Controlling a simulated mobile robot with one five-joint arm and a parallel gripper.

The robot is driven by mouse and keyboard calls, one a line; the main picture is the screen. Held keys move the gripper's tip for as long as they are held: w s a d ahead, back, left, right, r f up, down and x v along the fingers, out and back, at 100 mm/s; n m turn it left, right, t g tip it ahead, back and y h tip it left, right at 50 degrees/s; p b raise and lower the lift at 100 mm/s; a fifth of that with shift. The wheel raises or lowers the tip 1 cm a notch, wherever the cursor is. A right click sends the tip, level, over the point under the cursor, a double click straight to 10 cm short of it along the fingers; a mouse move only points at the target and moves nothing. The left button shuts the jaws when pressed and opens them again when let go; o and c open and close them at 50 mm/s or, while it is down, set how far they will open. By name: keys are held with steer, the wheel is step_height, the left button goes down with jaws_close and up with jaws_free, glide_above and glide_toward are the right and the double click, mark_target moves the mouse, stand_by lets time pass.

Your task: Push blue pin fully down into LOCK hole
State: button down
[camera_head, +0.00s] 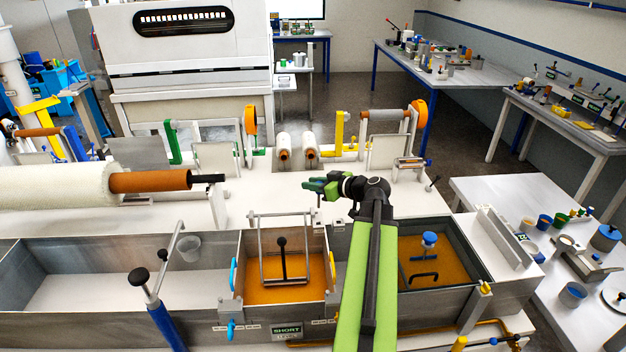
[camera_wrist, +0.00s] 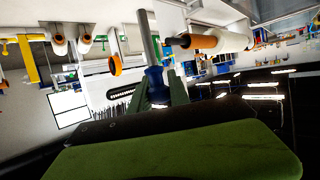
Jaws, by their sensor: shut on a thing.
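My gripper (camera_head: 316,187) is held above the white bench, behind the tank with the SHORT label. In the wrist view its green fingers (camera_wrist: 159,92) are shut on the blue pin (camera_wrist: 155,80). The pin has a blue head between the fingers and a grey shank that points up in that picture. That view looks upside down, so the shank seems to hang below the jaws. The pin is too small to make out clearly in the head view. I cannot pick out the LOCK hole; the small labels on the tank front are unreadable.
The SHORT tank (camera_head: 237,300) holds amber liquid and a metal frame with a black-knobbed handle. My arm crosses between it and another amber-filled tank (camera_head: 455,235) on the right. A large roll (camera_head: 60,185) lies at left; small rollers and stands line the bench back.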

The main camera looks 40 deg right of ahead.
steer(key=shift+f, duration=0.15)
step_height(320, 180, down, 6)
steer(key=b, duration=0.6)
steer(key=shift+r, duration=0.2)
steer(key=shift+f, duration=0.1)
stand_by(1.2)
steer(key=shift+f+b, duration=2.5)
steer(key=shift+b, duration=0.1)
steer(key=c, duration=1.1)
jaws_free()
steer(key=shift+r, duration=0.1)
steer(key=shift+c, duration=0.2)
